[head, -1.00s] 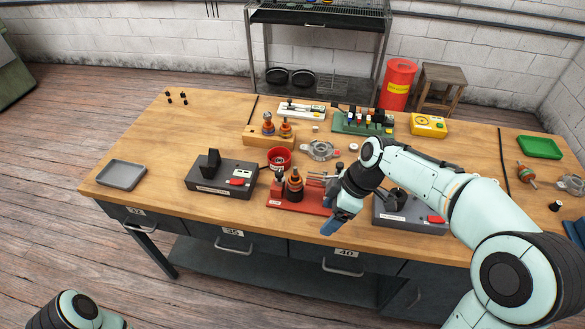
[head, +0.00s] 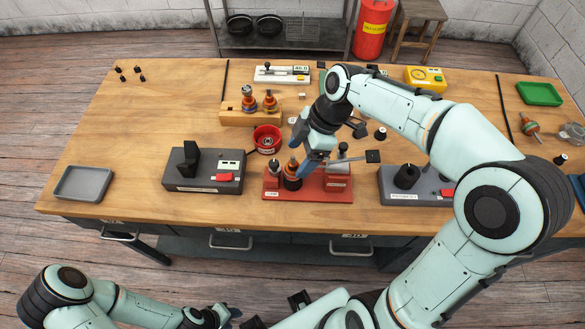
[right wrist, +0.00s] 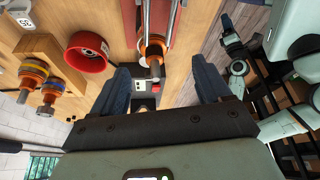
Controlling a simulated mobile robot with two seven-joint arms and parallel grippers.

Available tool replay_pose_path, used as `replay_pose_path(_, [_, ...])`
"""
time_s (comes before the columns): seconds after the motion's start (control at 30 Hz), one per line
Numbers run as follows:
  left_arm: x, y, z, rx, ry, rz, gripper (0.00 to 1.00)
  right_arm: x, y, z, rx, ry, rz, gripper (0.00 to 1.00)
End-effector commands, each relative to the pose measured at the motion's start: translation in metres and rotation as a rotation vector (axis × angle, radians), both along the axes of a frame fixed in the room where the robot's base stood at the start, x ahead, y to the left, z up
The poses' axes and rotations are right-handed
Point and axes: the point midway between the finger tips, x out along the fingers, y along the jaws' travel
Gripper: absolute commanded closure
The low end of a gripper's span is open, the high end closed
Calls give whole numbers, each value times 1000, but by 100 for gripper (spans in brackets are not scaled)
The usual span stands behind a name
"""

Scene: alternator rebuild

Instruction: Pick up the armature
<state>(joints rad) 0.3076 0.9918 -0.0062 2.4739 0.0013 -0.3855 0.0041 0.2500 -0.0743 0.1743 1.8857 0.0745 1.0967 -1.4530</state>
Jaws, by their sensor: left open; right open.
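An armature (head: 292,179) with copper-orange and dark bands stands upright in the red fixture (head: 315,195) at the bench's front middle. My right gripper (head: 312,166) is open and empty just above and beside it, partly covering it in the head view. I see no contact. Two similar banded parts (head: 258,102) stand in a wooden block. My left gripper (head: 228,314) is open, low in front of the bench.
A dark grey tester (head: 204,171) stands left, another grey device (head: 415,187) right. A lever arm (head: 350,158) sticks out from the fixture. A grey tray (head: 83,183) sits far left, with bare wood around it.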

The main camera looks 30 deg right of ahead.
Motion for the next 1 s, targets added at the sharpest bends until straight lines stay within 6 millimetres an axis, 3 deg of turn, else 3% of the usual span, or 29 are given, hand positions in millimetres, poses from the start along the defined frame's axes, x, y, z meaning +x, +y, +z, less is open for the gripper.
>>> replay_pose_path(0.23, [0,0,0,0,-1,-1,57,2,5,-18,1,2,0,23])
replay_pose_path(0.5, [2,0,2,0,-2,0,57,8,12,-56,1,2,0,23])
replay_pose_path(0.8, [2,0,2,0,-2,0,57,9,14,-62,0,-1,0,23])
replay_pose_path(0.83, [2,0,2,0,-2,0,57,9,14,-62,0,-1,0,26])
replay_pose_path(0.87, [2,0,2,0,-2,0,57,9,14,-62,0,-1,0,36])
replay_pose_path(1.0, [2,0,2,0,-2,0,57,9,14,-62,0,-1,-1,82])
